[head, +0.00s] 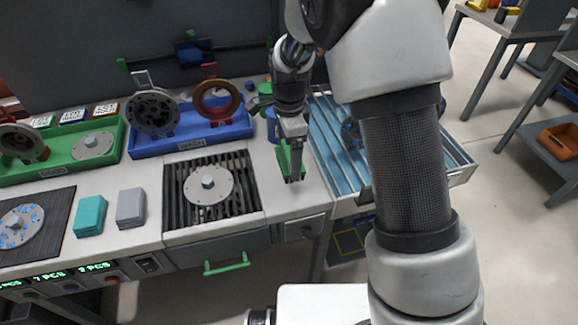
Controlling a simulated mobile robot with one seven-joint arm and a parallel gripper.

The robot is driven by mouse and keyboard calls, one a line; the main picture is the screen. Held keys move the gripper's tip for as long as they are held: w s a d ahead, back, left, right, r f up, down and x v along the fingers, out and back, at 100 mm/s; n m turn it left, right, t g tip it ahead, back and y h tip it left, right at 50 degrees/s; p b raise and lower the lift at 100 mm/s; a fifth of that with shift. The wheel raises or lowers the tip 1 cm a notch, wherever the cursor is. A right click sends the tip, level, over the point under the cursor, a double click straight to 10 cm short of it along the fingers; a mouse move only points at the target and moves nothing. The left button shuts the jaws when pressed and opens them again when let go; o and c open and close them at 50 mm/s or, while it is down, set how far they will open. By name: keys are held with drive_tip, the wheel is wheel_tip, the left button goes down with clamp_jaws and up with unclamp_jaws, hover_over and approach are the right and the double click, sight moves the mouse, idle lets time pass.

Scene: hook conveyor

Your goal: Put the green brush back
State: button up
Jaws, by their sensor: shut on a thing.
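My gripper (294,177) points down over the pale worktop, between the slatted grate and the blue-lined tray. It is shut on the green brush (283,157), whose green part shows beside the fingers. The arm and fingers cover much of the brush, and I cannot tell whether it touches the worktop. A blue upright object (271,126) stands just behind the gripper, partly hidden by the arm. Another green item (264,89) shows farther back, also partly hidden.
A grate (176,222) holding a grey flanged disc (208,186) lies left of the gripper. A blue bin (165,148) and a green bin (63,171) hold parts behind it. Teal (90,216) and grey (131,207) pads lie at left. A blue-lined tray (384,189) is at right.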

drive_tip(key=shift+f, duration=1.95)
